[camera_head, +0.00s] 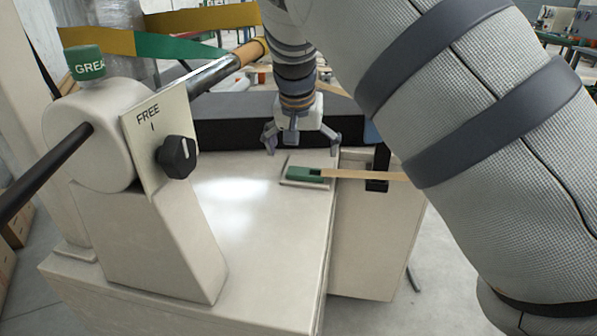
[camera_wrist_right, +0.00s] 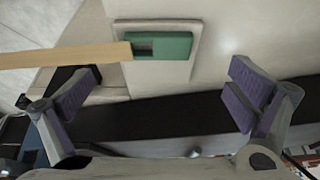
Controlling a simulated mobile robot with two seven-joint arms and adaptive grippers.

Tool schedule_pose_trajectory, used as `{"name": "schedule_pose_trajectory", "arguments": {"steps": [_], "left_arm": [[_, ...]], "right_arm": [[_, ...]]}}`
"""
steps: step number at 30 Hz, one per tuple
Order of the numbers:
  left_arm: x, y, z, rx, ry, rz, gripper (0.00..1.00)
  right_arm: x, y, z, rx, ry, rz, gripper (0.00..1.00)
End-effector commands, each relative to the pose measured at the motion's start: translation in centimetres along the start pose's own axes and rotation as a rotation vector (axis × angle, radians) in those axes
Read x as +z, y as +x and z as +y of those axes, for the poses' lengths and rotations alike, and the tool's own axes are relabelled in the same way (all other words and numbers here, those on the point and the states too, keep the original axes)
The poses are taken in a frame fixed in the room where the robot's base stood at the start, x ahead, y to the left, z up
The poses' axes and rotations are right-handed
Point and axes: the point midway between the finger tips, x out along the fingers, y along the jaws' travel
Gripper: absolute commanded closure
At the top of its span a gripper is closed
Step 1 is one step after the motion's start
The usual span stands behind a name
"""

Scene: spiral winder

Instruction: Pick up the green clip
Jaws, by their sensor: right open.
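The green clip (camera_head: 303,173) lies on a small pale raised pad (camera_head: 322,184) at the right edge of the machine's light top. A tan strip (camera_head: 365,175) runs from the clip's slot out to the right. In the right wrist view the green clip (camera_wrist_right: 163,46) sits beyond the fingers, with the tan strip (camera_wrist_right: 62,56) going left. My right gripper (camera_head: 302,143) is open and empty, above and just behind the clip; its spread purple-padded fingers (camera_wrist_right: 165,100) are apart from it. My left gripper is not in view.
A winder housing with a black FREE knob (camera_head: 176,157) and a green cap (camera_head: 84,62) stands at left. A dark bar (camera_head: 235,122) runs along the back of the top. The light surface (camera_head: 235,200) left of the clip is clear.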

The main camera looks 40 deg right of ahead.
Motion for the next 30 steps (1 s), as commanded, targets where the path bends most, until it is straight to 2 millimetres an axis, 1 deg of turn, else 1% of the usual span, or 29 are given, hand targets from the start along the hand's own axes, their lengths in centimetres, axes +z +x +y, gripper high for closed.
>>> {"name": "schedule_pose_trajectory", "arguments": {"steps": [1, 5, 9, 12, 15, 20, 21, 23, 24, 27, 30], "left_arm": [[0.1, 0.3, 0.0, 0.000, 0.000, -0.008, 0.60], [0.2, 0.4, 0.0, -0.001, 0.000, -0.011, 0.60], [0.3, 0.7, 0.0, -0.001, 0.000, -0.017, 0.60], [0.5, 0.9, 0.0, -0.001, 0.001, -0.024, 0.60], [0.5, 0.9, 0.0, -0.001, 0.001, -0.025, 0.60], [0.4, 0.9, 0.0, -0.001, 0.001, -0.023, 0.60], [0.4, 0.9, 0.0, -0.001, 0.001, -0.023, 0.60], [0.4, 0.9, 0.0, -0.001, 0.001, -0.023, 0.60], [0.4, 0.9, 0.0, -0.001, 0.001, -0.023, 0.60], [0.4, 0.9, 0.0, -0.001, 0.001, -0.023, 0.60], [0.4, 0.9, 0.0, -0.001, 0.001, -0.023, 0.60]], "right_arm": [[0.1, 1.2, 0.0, 0.004, -0.001, -0.003, 0.01], [0.0, 2.6, 0.1, 0.002, -0.001, -0.001, 0.01], [0.0, 5.4, 0.3, 0.003, -0.001, -0.002, 0.01], [-0.1, 6.9, 0.3, 0.002, -0.002, -0.002, 0.01], [-0.1, 7.3, 0.3, 0.000, -0.001, 0.001, 0.01], [-0.2, 7.2, 0.2, -0.001, 0.000, 0.002, 0.01], [-0.2, 7.2, 0.2, -0.001, -0.001, 0.002, 0.10], [-0.2, 7.2, 0.2, -0.001, -0.001, 0.002, 0.23], [-0.2, 7.2, 0.2, -0.001, -0.001, 0.002, 0.33], [-0.2, 7.2, 0.3, -0.001, -0.001, 0.001, 0.52], [-0.1, 7.2, 0.3, -0.001, -0.001, 0.001, 0.52]]}}
